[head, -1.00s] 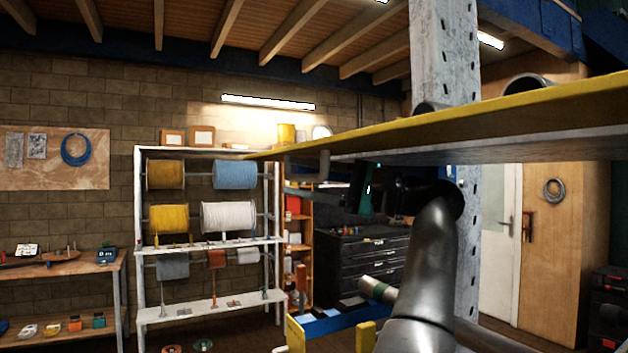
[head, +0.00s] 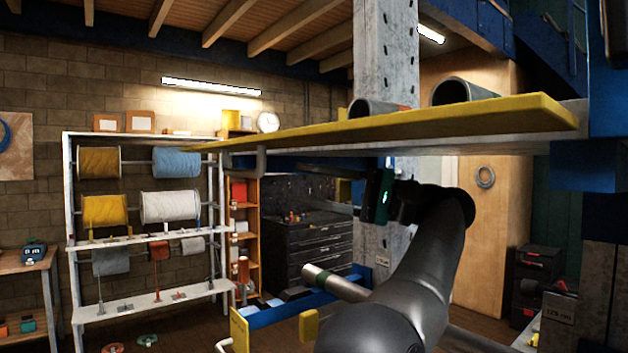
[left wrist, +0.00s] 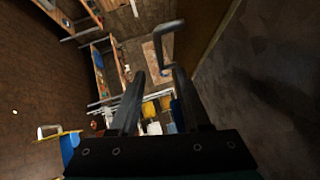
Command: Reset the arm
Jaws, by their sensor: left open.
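My left arm reaches up from the bottom of the head view. Its dark left gripper (head: 345,209) is just beneath the yellow-edged shelf (head: 450,120), its jaws toward the left of the picture. In the left wrist view, the two dark fingers of the left gripper (left wrist: 152,85) stand apart with nothing between them. A bent grey rod (head: 262,161) hangs under the shelf, left of the gripper. A bent rod also shows beyond the fingertips in the left wrist view (left wrist: 163,45). My right gripper is not in view.
Two grey pipes (head: 465,90) lie on the shelf, beside a perforated metal post (head: 385,60). A blue frame with yellow ends (head: 285,312) and a pipe (head: 335,283) sit below. A spool rack (head: 70,230) and dark drawers (head: 310,245) stand farther back.

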